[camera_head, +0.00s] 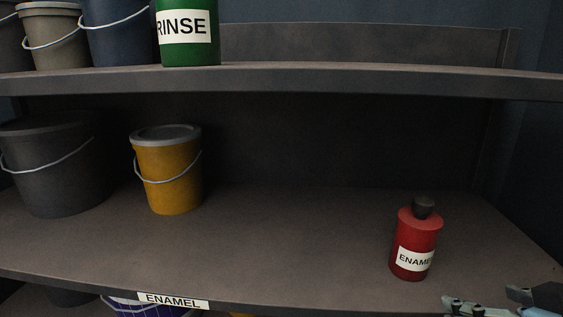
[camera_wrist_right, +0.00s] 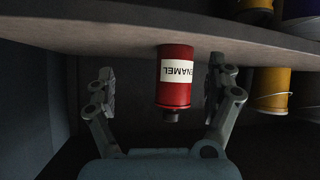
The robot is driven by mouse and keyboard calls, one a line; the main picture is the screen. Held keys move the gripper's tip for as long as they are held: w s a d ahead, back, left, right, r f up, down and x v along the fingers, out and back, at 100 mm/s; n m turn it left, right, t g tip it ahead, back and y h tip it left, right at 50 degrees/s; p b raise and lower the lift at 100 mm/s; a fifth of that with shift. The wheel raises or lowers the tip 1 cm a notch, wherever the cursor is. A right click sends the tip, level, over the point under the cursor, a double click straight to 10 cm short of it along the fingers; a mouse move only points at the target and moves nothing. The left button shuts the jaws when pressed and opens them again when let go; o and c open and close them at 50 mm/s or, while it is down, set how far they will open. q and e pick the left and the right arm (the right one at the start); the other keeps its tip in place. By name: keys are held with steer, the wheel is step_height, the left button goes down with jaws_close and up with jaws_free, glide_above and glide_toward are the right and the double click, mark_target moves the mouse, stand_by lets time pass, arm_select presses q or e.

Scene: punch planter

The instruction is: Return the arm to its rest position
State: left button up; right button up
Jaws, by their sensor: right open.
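A red bottle (camera_head: 414,243) with a dark cap and a white ENAMEL label stands upright on the middle shelf (camera_head: 270,250), toward its right end. It shows upside down in the right wrist view (camera_wrist_right: 175,85), between the two fingers. My right gripper (camera_wrist_right: 162,88) is open, with a gap visible on each side of the bottle. In the head view only the tips of my right gripper (camera_head: 500,305) show at the lower right corner, apart from the bottle. My left gripper is not in view.
A yellow bucket (camera_head: 170,178) and a dark bucket (camera_head: 55,175) stand on the same shelf at left. The upper shelf (camera_head: 330,78) holds several buckets and a green RINSE container (camera_head: 188,45). An ENAMEL label (camera_head: 173,300) marks the front edge. The shelf between yellow bucket and bottle is clear.

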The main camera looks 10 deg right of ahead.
steer(key=s+a+f+g, duration=0.2)
steer(key=s+a+g, duration=0.15)
steer(key=s, duration=0.25)
steer(key=s+a+f+g, duration=0.2)
steer(key=s+g, duration=0.2)
steer(key=s, duration=0.3)
step_height(320, 180, down, 27)
steer(key=s+d+g, duration=0.2)
steer(key=s, duration=0.1)
steer(key=s+f+g, duration=0.1)
steer(key=s+f, duration=1.4)
steer(key=s, duration=0.3)
steer(key=shift+d, duration=0.45)
